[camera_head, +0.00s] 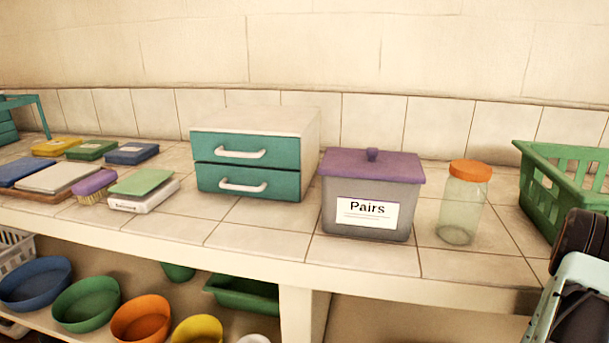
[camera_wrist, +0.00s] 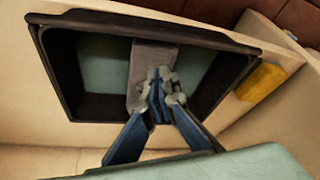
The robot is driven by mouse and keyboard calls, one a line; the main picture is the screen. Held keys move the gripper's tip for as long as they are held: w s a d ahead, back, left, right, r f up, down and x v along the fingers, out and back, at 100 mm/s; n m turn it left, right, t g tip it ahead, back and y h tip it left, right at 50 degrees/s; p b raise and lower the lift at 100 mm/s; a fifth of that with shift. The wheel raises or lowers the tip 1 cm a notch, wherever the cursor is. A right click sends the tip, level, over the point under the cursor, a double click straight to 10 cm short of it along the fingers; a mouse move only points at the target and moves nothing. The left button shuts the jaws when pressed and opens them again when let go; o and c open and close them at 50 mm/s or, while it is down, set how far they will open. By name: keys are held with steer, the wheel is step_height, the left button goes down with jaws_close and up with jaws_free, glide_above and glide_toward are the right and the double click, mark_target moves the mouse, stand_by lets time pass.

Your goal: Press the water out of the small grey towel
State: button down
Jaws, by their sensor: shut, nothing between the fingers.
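In the wrist view, my gripper (camera_wrist: 158,92) is shut, with its blue fingers together over a dark-rimmed basin (camera_wrist: 52,85). A grey strip that looks like the small grey towel (camera_wrist: 155,54) lies across the middle of the basin, behind the fingertips. The fingers hide part of its near end. I cannot tell whether the fingertips touch it. Pale green-grey areas (camera_wrist: 103,66) show in the basin on both sides of the strip; I cannot tell whether they are water or the basin's floor. My gripper and the towel are not in the head view.
A yellow block (camera_wrist: 262,81) lies right of the basin. The head view shows a tiled counter (camera_head: 260,215) with a teal drawer unit (camera_head: 250,165), a lidded box marked Pairs (camera_head: 340,228), a jar with an orange lid (camera_head: 462,205) and a green basket (camera_head: 545,200). Coloured bowls (camera_head: 85,300) stand below.

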step_height(320, 180, up, 6)
steer(key=p, duration=0.5)
steer(key=shift+w+p, duration=0.15)
steer(key=shift+p, duration=0.15)
